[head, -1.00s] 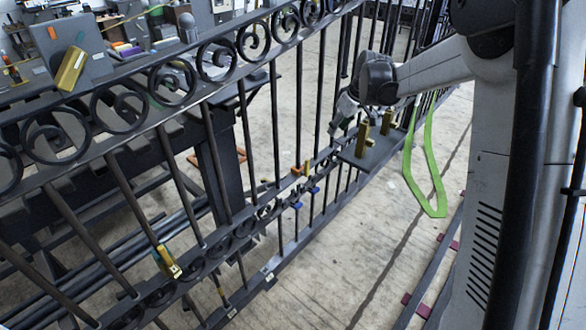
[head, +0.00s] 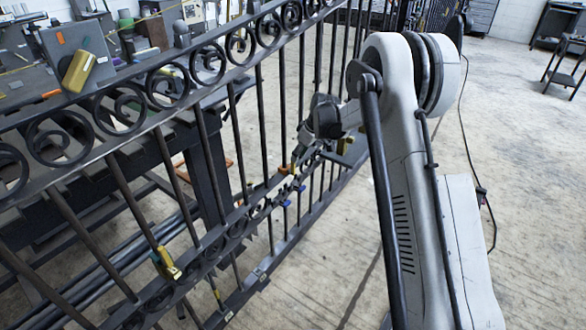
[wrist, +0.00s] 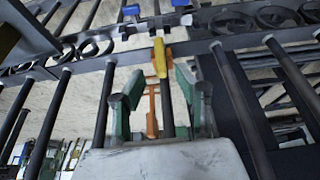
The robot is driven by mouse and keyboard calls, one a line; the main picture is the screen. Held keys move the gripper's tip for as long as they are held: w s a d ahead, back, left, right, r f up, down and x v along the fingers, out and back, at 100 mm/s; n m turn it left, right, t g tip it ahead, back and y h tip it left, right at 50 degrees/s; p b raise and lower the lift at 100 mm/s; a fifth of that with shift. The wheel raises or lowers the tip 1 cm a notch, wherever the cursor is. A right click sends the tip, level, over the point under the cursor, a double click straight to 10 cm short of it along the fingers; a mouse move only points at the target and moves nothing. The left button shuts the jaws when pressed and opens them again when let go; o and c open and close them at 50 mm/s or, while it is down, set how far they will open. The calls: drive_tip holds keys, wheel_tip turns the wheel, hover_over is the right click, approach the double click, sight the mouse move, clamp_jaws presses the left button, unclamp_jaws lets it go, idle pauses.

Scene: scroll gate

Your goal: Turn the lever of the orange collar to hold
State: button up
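The orange collar (wrist: 153,110) sits on a dark gate bar in the wrist view, with a yellow lever (wrist: 160,56) standing out above it near the scrollwork rail. My gripper (wrist: 155,88) has its two green-sided fingers apart, one on each side of the bar and collar. Whether either finger touches the lever I cannot tell. In the head view the orange collar (head: 283,170) shows small at the lower rail, and my gripper (head: 302,158) is close on its right, partly hidden by my wrist.
Blue collars (head: 286,203) sit on bars just below. A brass-coloured piece (head: 168,263) is on the gate at lower left. The iron gate's bars and scrolls (head: 160,88) surround the work area.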

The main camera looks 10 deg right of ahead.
sight(293, 174)
drive_tip(key=b+x, duration=0.1)
drive_tip(key=x, duration=0.6)
drive_tip(key=shift+b, duration=0.3)
clamp_jaws()
